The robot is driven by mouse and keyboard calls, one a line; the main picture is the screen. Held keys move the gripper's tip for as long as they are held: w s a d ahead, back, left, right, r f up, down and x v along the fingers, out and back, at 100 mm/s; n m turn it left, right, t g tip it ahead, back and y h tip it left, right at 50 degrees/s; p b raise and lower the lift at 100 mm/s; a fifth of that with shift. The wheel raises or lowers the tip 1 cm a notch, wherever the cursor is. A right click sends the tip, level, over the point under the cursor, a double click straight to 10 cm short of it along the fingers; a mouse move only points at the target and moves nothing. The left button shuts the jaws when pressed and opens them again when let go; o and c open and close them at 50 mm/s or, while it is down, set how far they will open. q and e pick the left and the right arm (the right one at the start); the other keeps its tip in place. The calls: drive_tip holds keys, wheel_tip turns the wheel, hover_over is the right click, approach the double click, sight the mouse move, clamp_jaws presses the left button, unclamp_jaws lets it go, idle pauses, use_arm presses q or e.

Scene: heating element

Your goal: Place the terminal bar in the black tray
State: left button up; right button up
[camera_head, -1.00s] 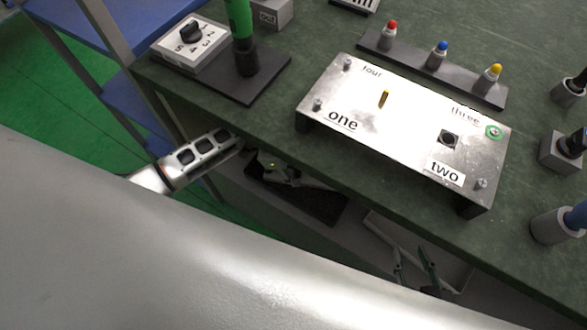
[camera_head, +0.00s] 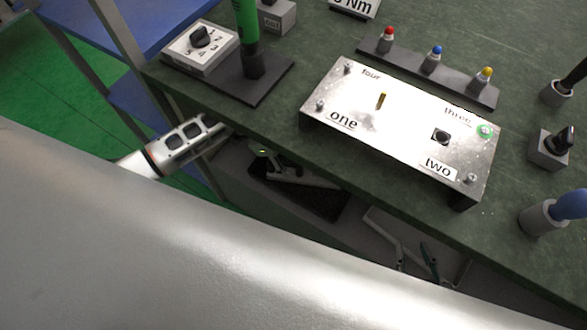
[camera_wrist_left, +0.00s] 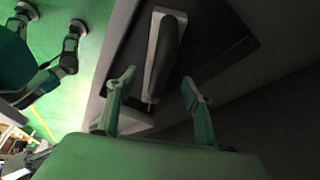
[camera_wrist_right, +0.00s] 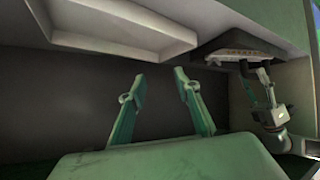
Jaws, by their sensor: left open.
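The black tray (camera_head: 318,203) is on the low shelf under the green table's front edge. A light bar with a dark rounded strip, apparently the terminal bar (camera_head: 305,182), lies in it. In the left wrist view the bar (camera_wrist_left: 154,45) lies over the dark tray (camera_wrist_left: 222,40), beyond and between my fingertips. My left gripper (camera_wrist_left: 158,88) is open, its fingers apart from the bar. In the head view it is mostly hidden by the table edge. My right gripper (camera_wrist_right: 157,85) is open and empty in the right wrist view, under the table.
A light tray (camera_wrist_right: 120,38) is on the shelf near my right gripper. The table edge (camera_head: 370,190) overhangs the shelf. On top are a metal panel (camera_head: 395,130) with numbered labels, a dial box (camera_head: 195,55) and a strip with coloured knobs (camera_head: 410,65).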

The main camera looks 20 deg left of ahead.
use_arm(q)
drive_tip(key=a, duration=0.3)
drive_tip(key=s+a, duration=0.1)
drive_tip(key=a, duration=0.2)
drive_tip(key=s+a, duration=0.1)
drive_tip(key=a, duration=0.3)
drive_tip(key=shift+s+f+p, duration=0.15)
drive_tip(key=shift+f+p, duration=0.15)
drive_tip(key=shift+f, duration=0.05)
drive_tip(key=shift+s+a, duration=0.1)
drive_tip(key=shift+a, duration=0.35)
use_arm(e)
drive_tip(key=shift+s+f, duration=0.5)
drive_tip(key=shift+s, duration=0.1)
drive_tip(key=shift+w+d+r, duration=0.15)
drive_tip(key=shift+r, duration=0.05)
